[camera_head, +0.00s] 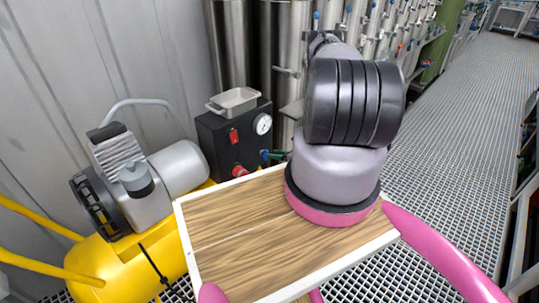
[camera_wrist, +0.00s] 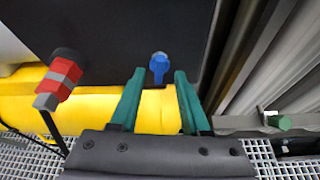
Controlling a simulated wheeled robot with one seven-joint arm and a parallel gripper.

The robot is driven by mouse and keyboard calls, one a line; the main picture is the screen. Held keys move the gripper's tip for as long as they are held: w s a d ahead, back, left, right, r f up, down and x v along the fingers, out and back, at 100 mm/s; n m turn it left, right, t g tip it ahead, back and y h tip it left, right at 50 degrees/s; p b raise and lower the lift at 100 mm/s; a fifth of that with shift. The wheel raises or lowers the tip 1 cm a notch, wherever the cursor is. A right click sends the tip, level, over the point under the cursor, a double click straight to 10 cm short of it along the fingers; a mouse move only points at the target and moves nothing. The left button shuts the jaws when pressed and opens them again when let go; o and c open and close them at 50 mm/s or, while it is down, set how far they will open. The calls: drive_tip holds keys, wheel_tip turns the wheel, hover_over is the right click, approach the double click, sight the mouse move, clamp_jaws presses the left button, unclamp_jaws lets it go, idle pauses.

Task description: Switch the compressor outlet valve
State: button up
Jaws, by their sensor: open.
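The black compressor control box (camera_head: 215,140) stands beside the yellow tank; its dark face (camera_wrist: 115,35) fills the top of the wrist view. A small blue valve handle (camera_wrist: 159,65) sticks out of that face and also shows in the head view (camera_head: 264,154). A red knob or fitting (camera_wrist: 62,74) is to its left, also seen in the head view (camera_head: 240,170). I cannot tell by label which is the outlet valve. My gripper (camera_wrist: 160,76) is open, its teal fingers on either side of the blue handle's line, with no clear contact.
The yellow tank (camera_head: 115,265) with its grey compressor motor (camera_head: 170,172) is at left. Steel cylinders (camera_head: 285,45) stand behind. A green-capped pipe fitting (camera_wrist: 279,122) is right of my fingers. The grating floor (camera_head: 470,130) is clear at right.

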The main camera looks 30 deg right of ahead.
drive_tip(key=shift+x, duration=1.6)
drive_tip(key=shift+c, duration=0.3)
clamp_jaws()
drive_tip(key=shift+w+d+f+m+t+y, duration=0.2)
drive_tip(key=shift+m+y, duration=0.85)
drive_tip(key=shift+m, duration=0.9)
drive_tip(key=shift+w+d+f+m+t+y, duration=0.2)
drive_tip(key=shift+m+y, duration=0.9)
drive_tip(key=shift+m, duration=0.9)
drive_tip(key=shift+d+f+m+t+y, duration=0.1)
drive_tip(key=shift+d+f+m+y, duration=0.15)
drive_tip(key=shift+m+y, duration=1.25)
drive_tip(key=shift+m+h, duration=0.35)
drive_tip(key=shift+m, duration=0.3)
